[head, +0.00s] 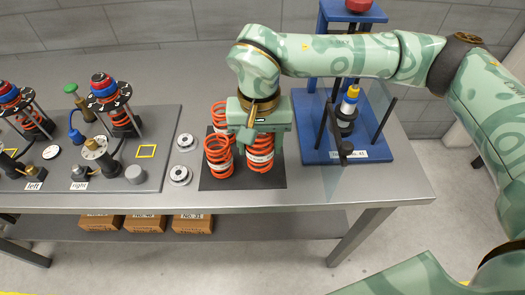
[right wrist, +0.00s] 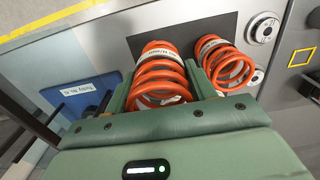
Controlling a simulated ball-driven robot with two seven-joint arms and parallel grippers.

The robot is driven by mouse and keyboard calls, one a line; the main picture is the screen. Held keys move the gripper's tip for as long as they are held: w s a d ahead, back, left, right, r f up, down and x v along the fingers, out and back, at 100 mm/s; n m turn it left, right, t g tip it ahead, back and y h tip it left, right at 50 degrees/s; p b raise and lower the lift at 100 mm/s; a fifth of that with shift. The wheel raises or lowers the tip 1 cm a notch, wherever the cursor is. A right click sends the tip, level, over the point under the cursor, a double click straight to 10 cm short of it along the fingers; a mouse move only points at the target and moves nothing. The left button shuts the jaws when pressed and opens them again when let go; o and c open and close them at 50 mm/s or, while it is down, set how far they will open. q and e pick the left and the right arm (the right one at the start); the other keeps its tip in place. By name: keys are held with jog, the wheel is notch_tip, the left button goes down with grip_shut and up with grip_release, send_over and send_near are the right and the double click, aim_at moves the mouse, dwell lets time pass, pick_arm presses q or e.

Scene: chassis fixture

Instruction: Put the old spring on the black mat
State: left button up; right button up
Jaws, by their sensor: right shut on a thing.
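My right gripper (head: 258,140) points down over the right part of the black mat (head: 214,183). It is shut on an orange coil spring (head: 260,165) with a white label band. This spring is upright, at or just above the mat; I cannot tell if it touches. In the right wrist view the spring (right wrist: 160,80) sits between the fingers (right wrist: 165,90). A second orange spring (head: 218,160) stands on the mat just left of it, and it also shows in the right wrist view (right wrist: 224,65). A third orange spring (head: 217,112) is partly hidden behind. My left gripper is not in view.
A blue spring press (head: 375,153) stands close on the right. Two round metal plates (head: 180,174) lie left of the mat. A grey board (head: 150,180) with strut assemblies fills the left. Cardboard boxes (head: 145,223) sit on the lower shelf. The table's front edge is near the mat.

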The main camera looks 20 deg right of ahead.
jog(key=shift+w+d+f+b, duration=0.25)
jog(key=shift+w+f, duration=0.15)
jog(key=shift+f, duration=0.65)
jog(key=shift+w+d+f+b, duration=0.25)
jog(key=shift+w+f, duration=0.15)
jog(key=shift+f, duration=0.65)
jog(key=shift+w+d+f+b, duration=0.25)
jog(key=shift+w+f, duration=0.15)
jog(key=shift+f, duration=0.65)
jog(key=shift+f, duration=0.15)
jog(key=o, duration=1.3)
jog(key=shift+s, duration=0.1)
notch_tip(320, 180, up, 12)
jog(key=p, duration=0.2)
jog(key=shift+r+p, duration=0.2)
jog(key=shift+p, duration=0.1)
